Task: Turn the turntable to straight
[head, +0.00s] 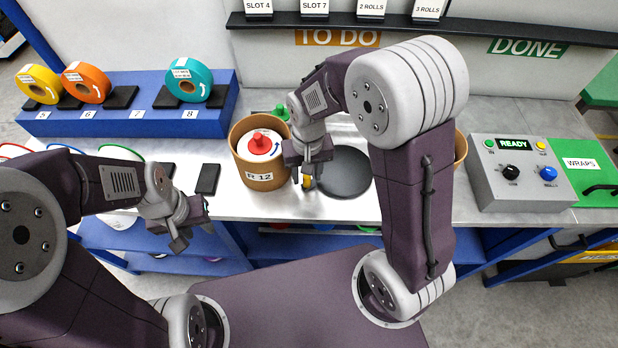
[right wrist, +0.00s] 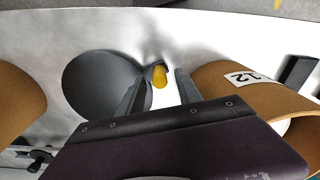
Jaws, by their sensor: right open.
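The turntable (head: 345,178) is a dark round disc on the light bench top, partly hidden by my right arm in the head view. It also shows in the right wrist view (right wrist: 98,88). A small yellow-tipped handle (right wrist: 160,76) stands at its edge; it shows under the right gripper in the head view (head: 307,183). My right gripper (head: 304,172) is open, its two fingers on either side of the yellow handle in the wrist view, with gaps visible. My left gripper (head: 185,238) hangs in front of the bench edge, away from the turntable; its jaw gap is unclear.
A brown drum labelled 12 (head: 262,178) with a red knob stands close left of the turntable. Another brown drum (head: 460,150) is partly hidden behind my right arm. A grey control box (head: 520,185) with a lit READY display stands right. Tape rolls (head: 188,80) sit on a blue rack.

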